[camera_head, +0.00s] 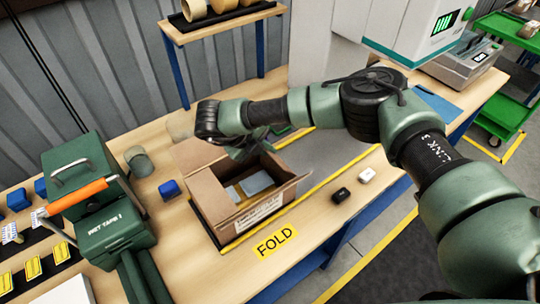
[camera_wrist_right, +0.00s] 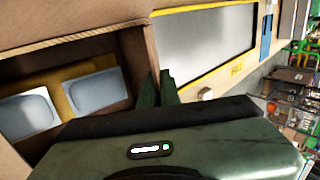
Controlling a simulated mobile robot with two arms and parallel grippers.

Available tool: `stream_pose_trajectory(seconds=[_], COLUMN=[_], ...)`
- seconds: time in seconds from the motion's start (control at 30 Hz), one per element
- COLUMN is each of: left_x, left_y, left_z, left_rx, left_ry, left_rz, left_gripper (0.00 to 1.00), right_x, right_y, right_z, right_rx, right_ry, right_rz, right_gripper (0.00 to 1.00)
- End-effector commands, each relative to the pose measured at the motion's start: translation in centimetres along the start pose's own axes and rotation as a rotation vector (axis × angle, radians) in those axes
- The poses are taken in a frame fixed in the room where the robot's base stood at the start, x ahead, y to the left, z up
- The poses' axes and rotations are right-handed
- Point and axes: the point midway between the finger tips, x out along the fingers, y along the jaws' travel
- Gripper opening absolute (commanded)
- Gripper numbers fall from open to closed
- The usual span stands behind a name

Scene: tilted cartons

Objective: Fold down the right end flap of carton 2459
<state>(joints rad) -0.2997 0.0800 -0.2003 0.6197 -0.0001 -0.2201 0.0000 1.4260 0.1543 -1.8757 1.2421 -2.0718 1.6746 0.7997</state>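An open brown carton (camera_head: 213,202) stands tilted on the bench, with a white label on its near side; its number is not legible. Inside lie grey-blue packs (camera_head: 256,182), also in the right wrist view (camera_wrist_right: 92,92). A flap (camera_head: 291,190) at its right end stands out from the rim. Another flap (camera_head: 190,153) spreads out at the far left. My right gripper (camera_head: 250,148) is over the carton's far side, its fingers close together. In the right wrist view the fingertips (camera_wrist_right: 160,80) are beside a carton wall or flap; contact is unclear. My left gripper is not seen.
A green tape machine (camera_head: 120,235) with an orange handle stands left. A blue block (camera_head: 169,188) and a tape roll (camera_head: 138,161) lie between it and the carton. A yellow FOLD label (camera_head: 275,241) is in front. Black (camera_head: 341,195) and white (camera_head: 366,175) small items lie right.

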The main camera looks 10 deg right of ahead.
Motion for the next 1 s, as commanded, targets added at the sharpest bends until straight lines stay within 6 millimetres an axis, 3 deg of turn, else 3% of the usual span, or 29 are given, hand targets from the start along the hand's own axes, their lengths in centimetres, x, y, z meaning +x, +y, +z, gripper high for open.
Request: stream_pose_trajectory(seconds=[0.03, 0.33, 0.97, 1.0], left_x=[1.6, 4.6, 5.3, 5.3], left_y=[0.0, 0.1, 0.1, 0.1], left_z=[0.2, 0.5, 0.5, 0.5], left_rx=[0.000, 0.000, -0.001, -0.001], left_ry=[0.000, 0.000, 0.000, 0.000], left_rz=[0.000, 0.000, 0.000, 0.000], left_gripper=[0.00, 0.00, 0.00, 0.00], right_x=[0.5, 0.3, 0.0, 0.0], right_y=[0.8, 1.1, 1.0, 1.0], right_z=[0.1, 0.0, 0.0, 0.0], right_rx=[-0.003, -0.001, -0.001, -0.001], right_ry=[-0.004, -0.002, 0.001, 0.001], right_rz=[-0.034, -0.187, -0.237, -0.237], right_gripper=[0.00, 0.00, 0.00, 0.14])
